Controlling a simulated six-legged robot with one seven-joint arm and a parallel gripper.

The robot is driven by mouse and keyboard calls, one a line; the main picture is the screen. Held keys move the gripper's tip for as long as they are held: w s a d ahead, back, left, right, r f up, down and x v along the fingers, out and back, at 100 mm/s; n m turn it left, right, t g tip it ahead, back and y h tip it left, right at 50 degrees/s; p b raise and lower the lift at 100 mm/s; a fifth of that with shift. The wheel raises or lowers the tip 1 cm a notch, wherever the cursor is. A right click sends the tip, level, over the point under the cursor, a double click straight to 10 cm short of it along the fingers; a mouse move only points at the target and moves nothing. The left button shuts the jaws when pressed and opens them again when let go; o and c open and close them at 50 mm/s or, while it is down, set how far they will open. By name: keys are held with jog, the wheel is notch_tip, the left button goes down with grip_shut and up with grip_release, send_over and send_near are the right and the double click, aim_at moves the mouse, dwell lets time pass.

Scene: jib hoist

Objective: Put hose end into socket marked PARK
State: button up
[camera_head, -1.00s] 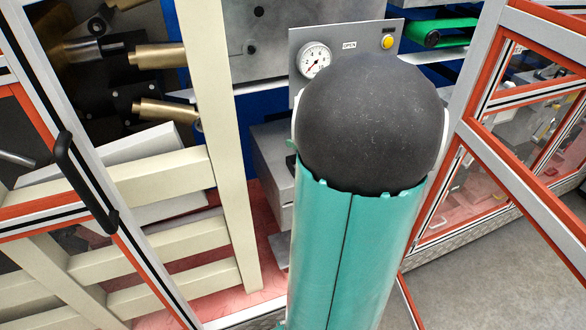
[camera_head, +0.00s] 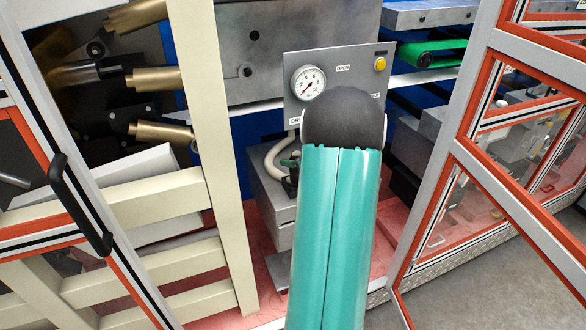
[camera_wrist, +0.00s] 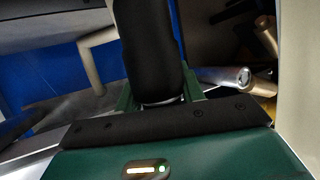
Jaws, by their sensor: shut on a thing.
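In the wrist view my gripper (camera_wrist: 157,94) has its green fingers on either side of a thick black cylinder (camera_wrist: 150,45), which I take to be the hose end. In the head view a pale hose (camera_head: 276,152) curves down from the panel's lower left to a small dark and green part beside my arm. The grey panel (camera_head: 292,92) carries a gauge, a yellow button and an OPEN label. Its lower labels are partly hidden by my arm. No socket marked PARK is readable, and the far tip of the black cylinder is out of sight.
A cream upright post (camera_head: 205,130) and cream rails (camera_head: 160,195) stand left of my arm. An open orange-edged door (camera_head: 470,130) stands at the right, and another with a black handle (camera_head: 80,205) at the left. A grey box (camera_head: 268,192) sits below the panel.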

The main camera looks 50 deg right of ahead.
jog(key=shift+w+d+f, duration=0.15)
jog(key=shift+f, duration=0.6)
jog(key=shift+w+d+f, duration=0.1)
jog(key=shift+d+f, duration=0.1)
jog(key=shift+f, duration=0.6)
jog(key=shift+w+d+f, duration=0.15)
jog(key=shift+f, duration=0.6)
jog(key=o, duration=1.1)
jog(key=shift+f, duration=0.15)
jog(key=shift+c, duration=0.2)
jog(key=shift+s+r, duration=0.15)
jog(key=shift+r, duration=0.1)
jog(key=v, duration=1.1)
jog(key=shift+s, duration=0.35)
